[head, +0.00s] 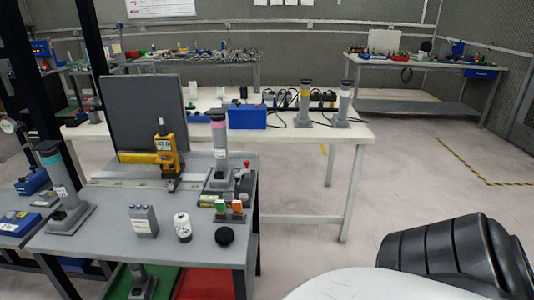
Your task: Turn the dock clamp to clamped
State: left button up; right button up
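I cannot tell for sure which part is the dock clamp. A small red-topped handle (247,164) stands at the right edge of the near grey bench (110,245), beside a grey post with pink and teal bands (219,140). Its turn position is too small to read. Neither of my grippers shows in the head view.
A grey box (144,221), a white cylinder (182,227) and a black ball (224,236) lie along the bench front. A white table (300,134) behind holds a blue box (247,117) and two banded posts.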

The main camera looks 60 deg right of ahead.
aim_at(246, 162)
jog(key=z, duration=0.95)
jog(key=i, duration=0.35)
jog(key=z, duration=0.1)
